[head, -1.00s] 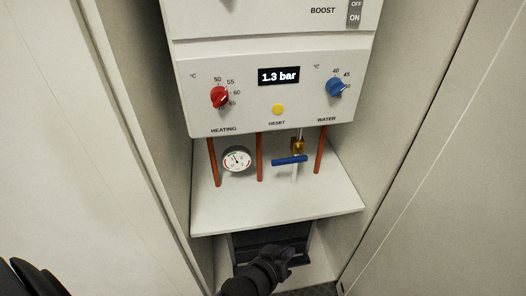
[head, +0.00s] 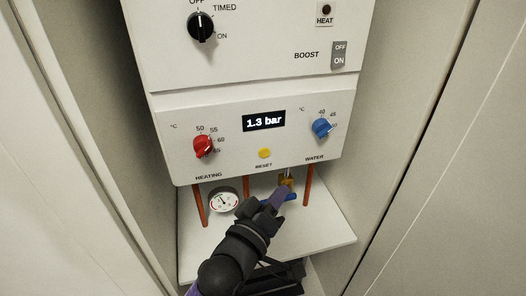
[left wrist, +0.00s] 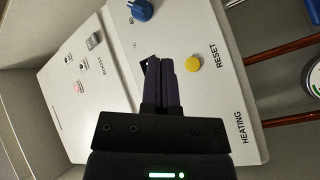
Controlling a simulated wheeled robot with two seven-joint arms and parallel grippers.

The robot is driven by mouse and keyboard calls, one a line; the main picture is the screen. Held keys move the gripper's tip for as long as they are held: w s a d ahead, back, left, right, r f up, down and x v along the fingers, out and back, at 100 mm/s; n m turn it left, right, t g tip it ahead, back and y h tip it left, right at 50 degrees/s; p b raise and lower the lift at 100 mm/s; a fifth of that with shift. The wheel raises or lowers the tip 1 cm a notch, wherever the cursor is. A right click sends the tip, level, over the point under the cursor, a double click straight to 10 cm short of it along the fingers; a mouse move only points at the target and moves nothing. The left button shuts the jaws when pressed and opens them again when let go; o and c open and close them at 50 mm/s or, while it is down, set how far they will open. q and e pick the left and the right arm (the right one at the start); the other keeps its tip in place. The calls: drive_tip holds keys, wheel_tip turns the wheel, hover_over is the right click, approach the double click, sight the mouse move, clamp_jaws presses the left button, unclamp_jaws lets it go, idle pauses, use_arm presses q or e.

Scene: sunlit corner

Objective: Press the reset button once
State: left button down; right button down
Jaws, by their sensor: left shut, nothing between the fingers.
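The yellow reset button (head: 264,153) sits on the white boiler's front panel (head: 180,118), above the word RESET and below the 1.3 bar display (head: 264,121). My left gripper (head: 279,198) is shut and empty. In the head view it is below the button and in front of the blue-handled valve, hiding part of it. In the left wrist view the closed fingers (left wrist: 159,66) point at the panel, with the yellow button (left wrist: 193,63) just right of their tips. A gap seems to remain between fingers and button. My right gripper is not in view.
A red heating knob (head: 203,146) and a blue water knob (head: 321,128) flank the button. A black mode knob (head: 200,27) and a boost switch (head: 340,54) are above. Copper pipes, a gauge (head: 222,200) and a white shelf (head: 335,232) lie below. Cupboard walls stand close on both sides.

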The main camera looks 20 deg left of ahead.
sight(264, 153)
use_arm(q)
drive_tip(key=w+a+b, duration=0.1)
drive_tip(key=w, duration=0.1)
drive_tip(key=w+a+b, duration=0.1)
drive_tip(key=w+a, duration=0.1)
drive_tip(key=w, duration=0.1)
drive_tip(key=w+a+b, duration=0.1)
drive_tip(key=w+a, duration=0.1)
drive_tip(key=shift+w+b, duration=0.2)
drive_tip(key=shift+b, duration=0.1)
idle(0.8)
idle(0.8)
drive_tip(key=shift+w, duration=0.1)
drive_tip(key=shift+w+a, duration=0.2)
idle(0.4)
